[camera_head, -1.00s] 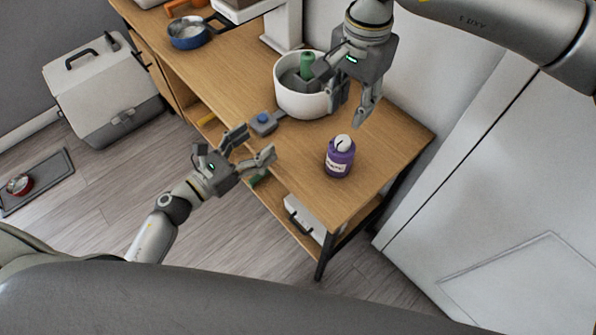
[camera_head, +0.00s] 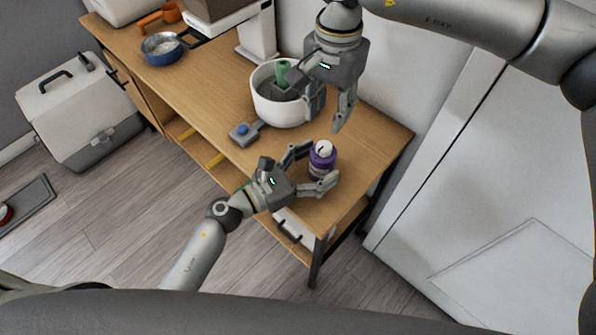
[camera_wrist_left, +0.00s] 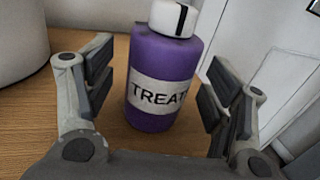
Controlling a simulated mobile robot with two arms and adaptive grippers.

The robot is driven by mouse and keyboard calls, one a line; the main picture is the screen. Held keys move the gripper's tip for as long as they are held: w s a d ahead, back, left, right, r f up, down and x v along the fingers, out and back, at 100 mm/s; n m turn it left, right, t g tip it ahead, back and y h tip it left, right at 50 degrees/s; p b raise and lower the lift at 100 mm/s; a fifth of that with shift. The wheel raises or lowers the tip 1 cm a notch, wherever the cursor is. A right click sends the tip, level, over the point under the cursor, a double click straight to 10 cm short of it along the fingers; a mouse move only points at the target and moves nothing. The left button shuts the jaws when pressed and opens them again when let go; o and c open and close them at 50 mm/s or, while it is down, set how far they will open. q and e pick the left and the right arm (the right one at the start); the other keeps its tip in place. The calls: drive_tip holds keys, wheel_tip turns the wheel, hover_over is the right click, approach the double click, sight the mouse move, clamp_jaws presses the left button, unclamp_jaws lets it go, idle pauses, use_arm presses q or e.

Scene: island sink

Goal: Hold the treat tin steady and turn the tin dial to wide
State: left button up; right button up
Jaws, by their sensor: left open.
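The purple treat tin (camera_head: 322,158) stands upright near the front right end of the wooden table. It has a white top with a dark line, probably the dial (camera_head: 323,149). In the left wrist view the tin (camera_wrist_left: 163,62) shows a pale label reading "TREAT", and the white top (camera_wrist_left: 172,18) is cut off by the upper edge. My left gripper (camera_head: 313,167) is open around the tin, one finger on each side, with gaps showing in the wrist view. My right gripper (camera_head: 327,118) hangs above the table behind the tin, with its fingers apart and nothing seen between them.
A white bowl (camera_head: 272,108) with a green-handled item stands behind my left gripper, close to my right one. A small grey block with a blue button (camera_head: 243,131) lies at the front edge. A blue pan (camera_head: 163,50) is far left. The table's right corner is clear.

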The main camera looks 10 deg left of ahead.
sight(325, 144)
use_arm(q)
drive_tip(key=shift+x, duration=1.05)
drive_tip(key=c, duration=1.1)
drive_tip(key=shift+c, duration=0.5)
use_arm(e)
drive_tip(key=shift+o, duration=1.7)
drive_tip(key=shift+r, duration=0.35)
drive_tip(key=shift+n, duration=0.6)
wheel_tip(325, 144, down, 10)
drive_tip(key=shift+w+f, duration=0.15)
drive_tip(key=shift+f, duration=0.05)
